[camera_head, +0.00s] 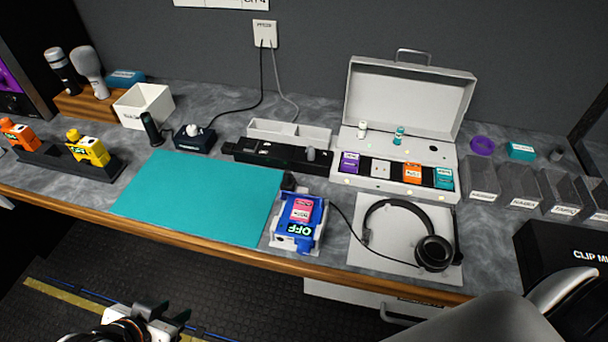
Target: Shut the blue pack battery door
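The blue pack (312,214) sits in a pale cradle near the front edge of the desk, right of the teal mat. A pink labelled block (301,210) shows in its top, and a green "OFF" display (298,230) is on its near end. The pink block is exposed, so the battery door looks open, but I cannot clearly make out the door panel. My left gripper (165,318) is low at the bottom left, in front of the desk and well away from the pack. Its finger gap is unclear.
The teal mat (200,198) is bare. Headphones (433,252) lie on a white sheet right of the pack, with a cable near it. An open white case (408,100) with several coloured packs stands behind. Yellow (88,150) and orange packs stand at the left.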

